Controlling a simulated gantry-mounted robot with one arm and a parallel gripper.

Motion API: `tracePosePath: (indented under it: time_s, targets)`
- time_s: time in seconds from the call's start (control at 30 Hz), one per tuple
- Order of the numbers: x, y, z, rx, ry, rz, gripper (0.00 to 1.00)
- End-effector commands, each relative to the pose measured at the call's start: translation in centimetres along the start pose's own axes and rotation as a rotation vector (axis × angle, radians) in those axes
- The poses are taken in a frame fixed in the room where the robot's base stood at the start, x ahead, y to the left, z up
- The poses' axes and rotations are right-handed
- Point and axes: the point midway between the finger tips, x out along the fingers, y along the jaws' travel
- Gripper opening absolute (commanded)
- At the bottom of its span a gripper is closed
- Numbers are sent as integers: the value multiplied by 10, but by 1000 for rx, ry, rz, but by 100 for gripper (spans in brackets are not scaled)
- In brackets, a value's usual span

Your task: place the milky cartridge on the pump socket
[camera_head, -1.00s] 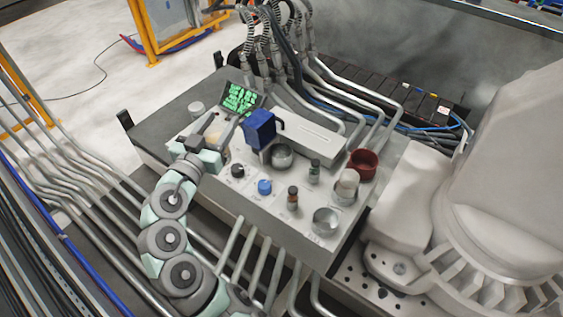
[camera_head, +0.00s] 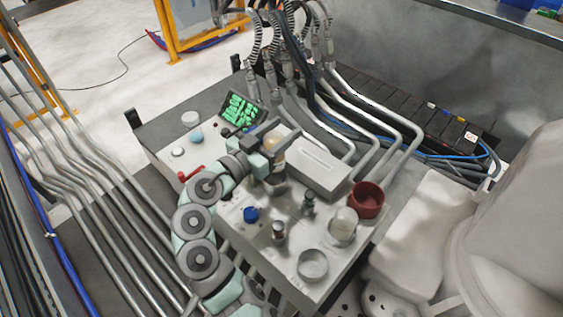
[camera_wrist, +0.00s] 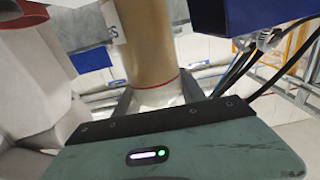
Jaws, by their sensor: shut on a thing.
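My gripper (camera_head: 266,146) is shut on a pale tan, milky cylinder, the cartridge (camera_head: 277,160), held upright over the panel. In the wrist view the cartridge (camera_wrist: 147,45) stands between the fingers, with a white label and a thin red ring near its lower end. A round metal socket (camera_head: 276,187) is just below or behind the cartridge in the head view. I cannot tell whether they touch, nor whether this is the pump socket. Another empty metal socket (camera_head: 313,264) is at the panel's front right.
A dark red cup (camera_head: 367,199) and a white rounded jar (camera_head: 344,222) stand at the right. A blue knob (camera_head: 251,214) and small bottles are near the front. A blue block (camera_wrist: 250,12) is close beside the cartridge in the wrist view. Pipes rise behind.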

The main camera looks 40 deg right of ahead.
Motion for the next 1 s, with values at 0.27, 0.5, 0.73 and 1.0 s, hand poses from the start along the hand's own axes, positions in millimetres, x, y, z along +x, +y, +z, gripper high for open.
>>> tracePosePath:
  time_s: [0.27,0.5,0.73,1.0]
  targets:
    - [0,0,49,-3,1,-1,0]
    - [0,0,71,-4,0,0,0]
    - [0,0,95,0,-1,0,0]
    - [0,0,96,0,0,-1,0]
